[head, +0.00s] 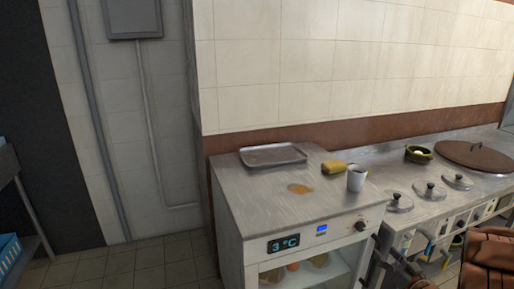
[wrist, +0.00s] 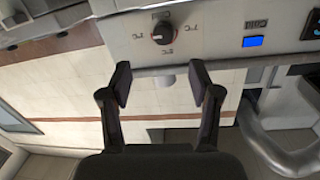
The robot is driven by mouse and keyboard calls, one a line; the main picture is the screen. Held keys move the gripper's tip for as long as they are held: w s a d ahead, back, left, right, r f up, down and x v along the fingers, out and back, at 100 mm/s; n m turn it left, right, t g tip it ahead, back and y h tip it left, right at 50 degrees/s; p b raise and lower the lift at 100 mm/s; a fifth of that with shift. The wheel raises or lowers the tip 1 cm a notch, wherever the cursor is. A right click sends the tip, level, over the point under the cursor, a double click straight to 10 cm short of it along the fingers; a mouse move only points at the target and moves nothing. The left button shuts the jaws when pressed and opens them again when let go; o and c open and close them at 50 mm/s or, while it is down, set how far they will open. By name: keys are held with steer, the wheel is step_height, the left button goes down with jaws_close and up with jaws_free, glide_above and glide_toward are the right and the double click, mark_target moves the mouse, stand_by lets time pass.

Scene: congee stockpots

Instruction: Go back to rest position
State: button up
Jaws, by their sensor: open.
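My gripper (wrist: 161,84) is open in the wrist view, with its two dark fingers apart and nothing between them. It is in front of the counter's control panel (wrist: 205,32), which shows a dark dial (wrist: 162,32) and a small blue display (wrist: 253,41). In the head view, brown and dark parts of my arm show at the lower right, in front of the stove side. I cannot make out the fingertips clearly there.
A steel refrigerated counter (head: 235,195) bears a tray (head: 273,154), a yellow sponge (head: 334,168), a grey cup (head: 356,179) and a brown spill (head: 300,188). To its right are several lids (head: 430,191), a small dark pot (head: 418,154) and a large brown lid (head: 475,155).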

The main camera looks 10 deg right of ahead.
steer(key=s+a+r+m+g+h+p, duration=0.1)
steer(key=s+a+r+g+h+p, duration=0.1)
steer(key=s+r+g+h, duration=0.25)
steer(key=s+a+r+g+h+p, duration=0.1)
steer(key=r+g+h+p, duration=0.15)
steer(key=r+g, duration=0.45)
steer(key=s+a+r+g+y+p, duration=0.1)
steer(key=s+a+r+g, duration=0.3)
steer(key=s+a, duration=0.9)
steer(key=s+a+r+n+g+y+p, duration=0.1)
steer(key=s+a+r, duration=0.4)
steer(key=s+a, duration=0.9)
steer(key=s+g+y+p, duration=0.1)
steer(key=s+g+y, duration=0.1)
steer(key=s, duration=0.1)
steer(key=shift+s+r+g+y, duration=0.15)
steer(key=shift+s+g+y, duration=0.05)
steer(key=shift+g+y, duration=0.15)
